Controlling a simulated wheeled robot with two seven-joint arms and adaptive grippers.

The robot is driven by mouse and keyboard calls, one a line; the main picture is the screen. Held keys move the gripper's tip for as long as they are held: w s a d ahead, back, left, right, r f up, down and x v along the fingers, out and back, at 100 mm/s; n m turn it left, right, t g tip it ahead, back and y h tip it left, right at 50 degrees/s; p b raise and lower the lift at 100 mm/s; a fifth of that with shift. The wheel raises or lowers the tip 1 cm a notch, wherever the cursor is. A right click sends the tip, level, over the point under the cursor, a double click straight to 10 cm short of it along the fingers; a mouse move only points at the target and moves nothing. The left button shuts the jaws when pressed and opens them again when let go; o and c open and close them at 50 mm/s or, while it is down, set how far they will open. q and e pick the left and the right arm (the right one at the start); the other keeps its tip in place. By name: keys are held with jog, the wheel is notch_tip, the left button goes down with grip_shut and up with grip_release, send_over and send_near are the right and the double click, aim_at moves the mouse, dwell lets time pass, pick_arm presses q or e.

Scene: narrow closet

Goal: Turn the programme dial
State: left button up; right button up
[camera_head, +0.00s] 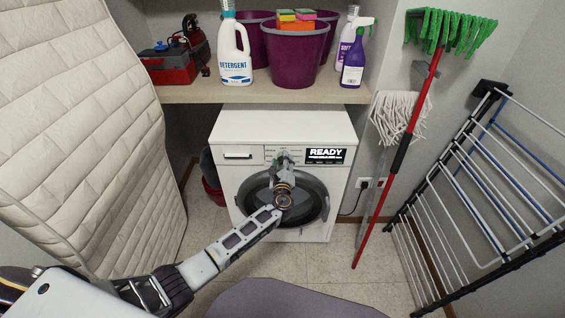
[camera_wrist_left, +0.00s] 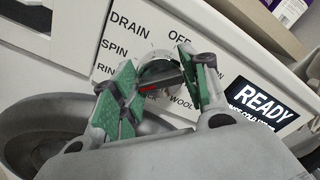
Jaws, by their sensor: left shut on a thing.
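The washing machine (camera_head: 330,187) is white and stands under a shelf, with a round dark door on its front. The programme dial (camera_wrist_left: 158,62) is a round light knob among printed words such as DRAIN, OFF, SPIN and WOOL. My left gripper (camera_head: 284,158) reaches the control panel and largely hides the dial in the head view. In the left wrist view its green-padded fingers (camera_wrist_left: 160,78) are shut on the dial, one on each side. The display (camera_head: 326,156) right of the dial reads READY. My right gripper is not in view.
A shelf (camera_head: 262,94) above the machine holds a detergent bottle (camera_head: 235,55), purple buckets (camera_head: 294,58), a spray bottle (camera_head: 354,62) and a red toolbox (camera_head: 170,66). A quilted panel (camera_head: 85,120) stands close at left.

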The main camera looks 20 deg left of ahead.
pick_arm(q)
jog(key=shift+f, duration=0.1)
jog(key=o, duration=1)
jog(key=shift+s, duration=0.15)
jog(key=shift+v, duration=5.9)
